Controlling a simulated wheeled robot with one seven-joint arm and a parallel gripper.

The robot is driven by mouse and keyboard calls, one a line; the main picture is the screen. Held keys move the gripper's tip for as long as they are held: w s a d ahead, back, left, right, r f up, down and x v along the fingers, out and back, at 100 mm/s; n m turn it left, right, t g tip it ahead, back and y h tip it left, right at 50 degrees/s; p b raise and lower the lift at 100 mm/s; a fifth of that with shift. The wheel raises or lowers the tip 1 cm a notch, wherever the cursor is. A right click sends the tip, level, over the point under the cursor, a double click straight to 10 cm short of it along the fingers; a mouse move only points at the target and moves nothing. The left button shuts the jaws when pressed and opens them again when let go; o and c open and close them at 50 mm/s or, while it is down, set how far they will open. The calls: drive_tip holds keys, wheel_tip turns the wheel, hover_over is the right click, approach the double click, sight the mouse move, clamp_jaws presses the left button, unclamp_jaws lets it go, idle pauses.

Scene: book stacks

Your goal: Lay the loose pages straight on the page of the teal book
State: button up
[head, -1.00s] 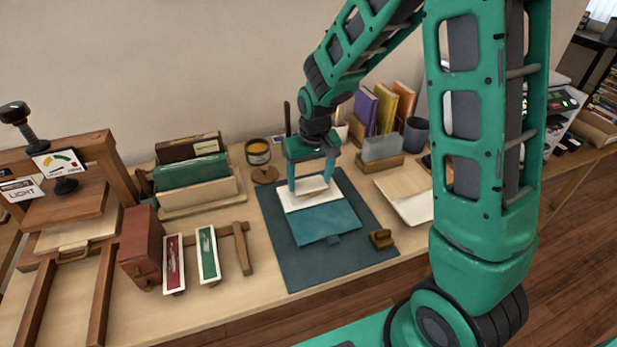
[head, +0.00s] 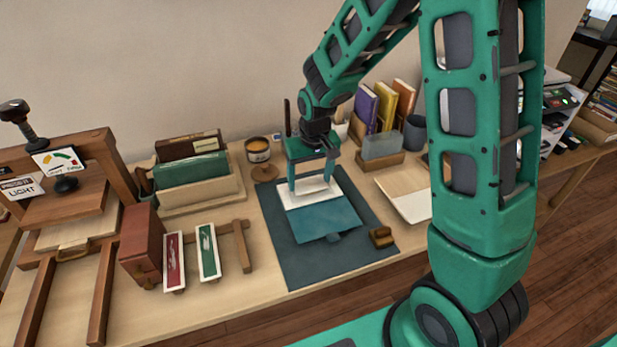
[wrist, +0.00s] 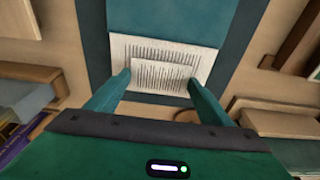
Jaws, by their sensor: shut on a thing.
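The teal book (head: 327,222) lies open on a dark mat, its teal cover toward me and its white page (head: 295,201) behind. In the wrist view the page (wrist: 122,48) shows rows of printed lines. The loose pages (head: 311,185), a smaller white printed sheet or stack in the wrist view (wrist: 162,77), lie over the book's page, with edges looking roughly parallel to it. My gripper (head: 312,187) is shut on the loose pages, one finger at each side. I cannot tell whether the pages touch the book's page fully.
The dark mat (head: 285,262) has clear room in front. A small brown block (head: 381,237) sits at its right edge. A jar on a stand (head: 258,151) is behind left, a board with a pale sheet (head: 412,205) to the right.

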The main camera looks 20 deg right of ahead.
drive_tip(key=shift+f, duration=0.75)
idle(1.1)
drive_tip(key=o, duration=1.1)
drive_tip(key=shift+r, duration=0.1)
drive_tip(key=shift+r, duration=3.45)
